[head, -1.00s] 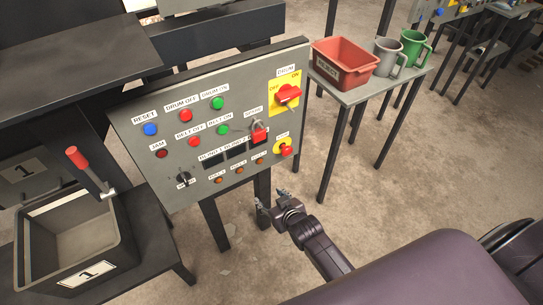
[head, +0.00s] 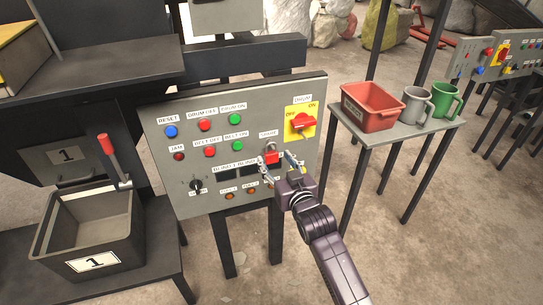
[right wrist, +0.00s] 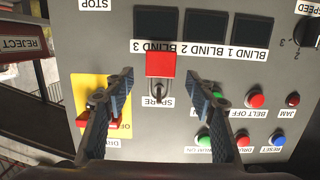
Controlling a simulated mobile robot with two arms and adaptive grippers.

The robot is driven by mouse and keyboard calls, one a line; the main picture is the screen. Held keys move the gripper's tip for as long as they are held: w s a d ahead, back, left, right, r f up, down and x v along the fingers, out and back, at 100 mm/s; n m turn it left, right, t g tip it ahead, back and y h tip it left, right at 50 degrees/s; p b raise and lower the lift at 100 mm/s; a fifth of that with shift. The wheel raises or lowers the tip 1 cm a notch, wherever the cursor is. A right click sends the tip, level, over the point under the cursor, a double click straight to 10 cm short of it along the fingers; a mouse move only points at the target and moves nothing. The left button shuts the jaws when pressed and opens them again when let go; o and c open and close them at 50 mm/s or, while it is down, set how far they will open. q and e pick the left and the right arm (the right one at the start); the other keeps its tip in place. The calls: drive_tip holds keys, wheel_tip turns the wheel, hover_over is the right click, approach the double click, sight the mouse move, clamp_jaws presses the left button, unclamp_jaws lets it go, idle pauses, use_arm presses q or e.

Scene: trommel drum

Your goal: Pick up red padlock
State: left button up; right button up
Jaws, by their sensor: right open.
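The red padlock (head: 271,157) hangs by its shackle below the SPARE label on the grey control panel (head: 160,190). My right gripper (head: 279,165) is open in front of the panel at the padlock, covering the panel's lower right part. In the right wrist view, which is upside down, the red padlock body (right wrist: 161,63) shows between and slightly beyond the fingertips of the open right gripper (right wrist: 161,83). Neither finger visibly touches it. My left gripper is not in view.
The red DRUM switch (head: 303,122) on a yellow plate sits up and right of the padlock. A red bin (head: 368,107), a grey mug (head: 417,106) and a green mug (head: 445,100) stand on a side table. A crate (head: 90,250) labelled 1 is at left.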

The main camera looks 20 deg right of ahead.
sight(271, 152)
drive_tip(key=shift+w+a+f, duration=0.1)
drive_tip(key=shift+w+f, duration=0.05)
drive_tip(key=shift+w, duration=0.55)
drive_tip(key=shift+w+f, duration=0.15)
drive_tip(key=shift+w, duration=0.5)
drive_tip(key=shift+s, duration=0.1)
drive_tip(key=c, duration=1.3)
